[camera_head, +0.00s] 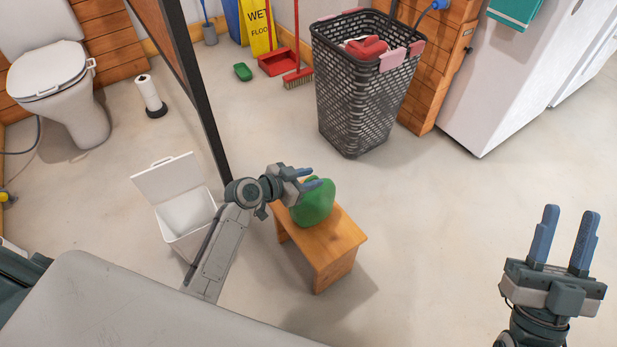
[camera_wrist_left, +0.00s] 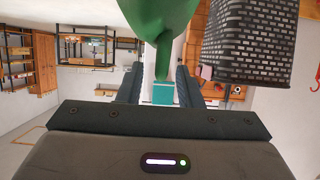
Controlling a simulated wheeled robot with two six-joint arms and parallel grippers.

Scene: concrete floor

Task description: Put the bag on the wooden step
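The green bag (camera_head: 314,204) sits upright on the wooden step (camera_head: 338,250), toward its far end. My left gripper (camera_head: 307,178) is at the top of the bag, its two fingers apart. In the left wrist view the bag (camera_wrist_left: 160,18) narrows toward the space between the spread fingertips (camera_wrist_left: 160,72), with gaps beside it. I cannot tell whether a finger touches it. The gripper and arm hide part of the bag's top. My right gripper (camera_head: 564,240) is open and empty over bare floor at the right.
A white bin (camera_head: 186,213) with its lid raised stands left of the step, near a dark-edged partition (camera_head: 205,115). A black laundry basket (camera_head: 358,105) stands behind the step. A toilet (camera_head: 62,85) is at far left. The floor right of the step is clear.

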